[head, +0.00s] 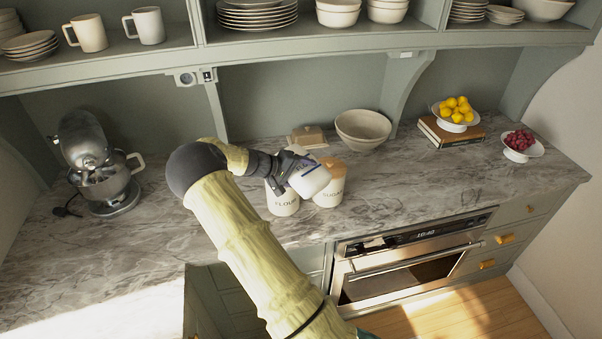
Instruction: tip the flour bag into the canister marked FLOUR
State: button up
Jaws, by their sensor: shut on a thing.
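My gripper (290,172) is shut on the white flour bag (312,179), which has blue print. The bag is tilted in the air over the counter, overlapping the two canisters in the picture. The white canister marked FLOUR (284,206) stands upright on the counter, just below and left of the bag. Its top is mostly hidden behind my gripper and the bag, so I cannot tell whether it is open. No falling flour is visible.
The SUGAR canister (331,194) with a wooden lid stands close on the right. Behind are a butter dish (308,137) and a bowl (363,129). A stand mixer (98,165) is at left.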

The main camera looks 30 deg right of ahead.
jog(key=shift+w+a+r+n+g+h+p, duration=0.1)
jog(key=shift+w+r+n+g+h+p, duration=0.2)
jog(key=shift+r+n+g+p, duration=0.4)
jog(key=shift+w+r+n+g+h+p, duration=0.2)
jog(key=shift+w+r+n+g+p, duration=0.15)
jog(key=shift+r+p, duration=0.65)
dwell(2.5)
jog(key=shift+w+a+r+n+g+h+p, duration=0.1)
jog(key=shift+w+r+n+g+h+p, duration=0.1)
jog(key=shift+r+n+g, duration=0.2)
jog(key=shift+w+r+n+g+h+p, duration=0.15)
jog(key=shift+r+g+h+p, duration=0.1)
jog(key=shift+r, duration=0.25)
dwell(1.3)
jog(key=shift+w+a+r+n+g, duration=0.1)
jog(key=shift+w+r+n+g, duration=0.3)
jog(key=shift+r, duration=0.1)
dwell(1.0)
